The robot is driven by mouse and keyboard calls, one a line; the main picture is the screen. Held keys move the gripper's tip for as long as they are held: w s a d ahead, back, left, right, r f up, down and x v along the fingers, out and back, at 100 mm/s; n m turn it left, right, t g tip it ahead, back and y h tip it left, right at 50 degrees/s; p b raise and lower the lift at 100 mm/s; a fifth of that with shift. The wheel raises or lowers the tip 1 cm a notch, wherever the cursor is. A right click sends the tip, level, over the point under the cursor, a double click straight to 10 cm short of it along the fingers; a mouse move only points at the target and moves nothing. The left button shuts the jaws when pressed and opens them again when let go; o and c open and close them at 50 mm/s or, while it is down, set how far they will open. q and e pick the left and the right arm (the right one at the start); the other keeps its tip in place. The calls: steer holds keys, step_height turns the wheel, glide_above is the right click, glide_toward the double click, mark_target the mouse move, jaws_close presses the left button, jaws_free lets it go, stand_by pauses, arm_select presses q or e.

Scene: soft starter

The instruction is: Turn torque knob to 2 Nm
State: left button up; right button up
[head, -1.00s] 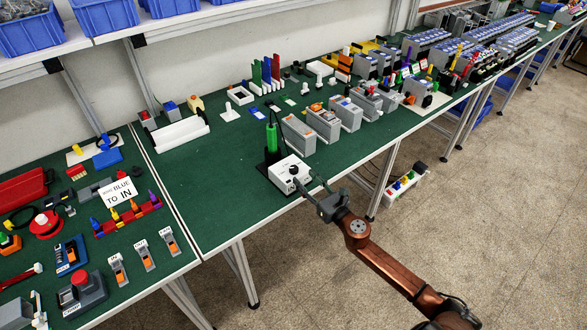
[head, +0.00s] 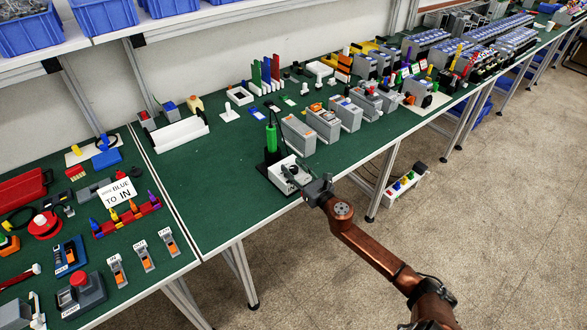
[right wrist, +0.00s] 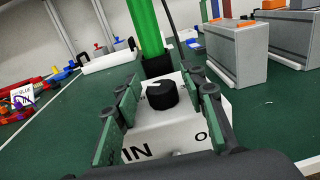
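The white torque box (head: 277,180) stands near the front edge of the green bench. Its round black knob (right wrist: 161,95) sits on the sloped top in the right wrist view; a light mark shows on its upper left. Lettering "IN" and a partly hidden "O" show on the near face. My right gripper (head: 294,178) reaches over the box from the front. It is open (right wrist: 160,108), with one green-padded finger on each side of the knob and a visible gap on both sides. In the head view the gripper largely covers the knob. My left gripper is not in view.
Grey modules (head: 298,134) stand in a row to the right. The bench left of the box is clear.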

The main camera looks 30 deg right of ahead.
jaws_close()
steer(key=shift+r+m+h+p, duration=0.2)
steer(key=shift+m+h+p, duration=0.2)
steer(key=shift+h+p, duration=0.3)
steer(key=m+h+p, duration=0.2)
steer(key=m+g+h+p, duration=0.1)
steer(key=h+p, duration=0.2)
steer(key=shift+a+m+h, duration=0.15)
steer(key=shift+m+h, duration=0.15)
steer(key=shift+m, duration=0.1)
steer(key=shift+m+g+h, duration=0.4)
steer(key=shift+m+h, duration=0.1)
steer(key=shift+h, duration=0.2)
steer(key=m+g+h+p, duration=0.1)
steer(key=m+g+h, duration=0.1)
steer(key=h, duration=0.1)
steer(key=shift+f+m+h, duration=0.1)
steer(key=shift+m+h, duration=0.2)
steer(key=shift+f+m+g+h, duration=0.1)
steer(key=shift+m+g+h, duration=0.9)
steer(key=shift+g+h, duration=0.15)
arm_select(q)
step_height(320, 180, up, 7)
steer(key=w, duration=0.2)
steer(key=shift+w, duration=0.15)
arm_select(e)
steer(key=shift+m+g+h, duration=0.65)
steer(key=shift+m+g, duration=0.15)
steer(key=shift+g, duration=0.25)
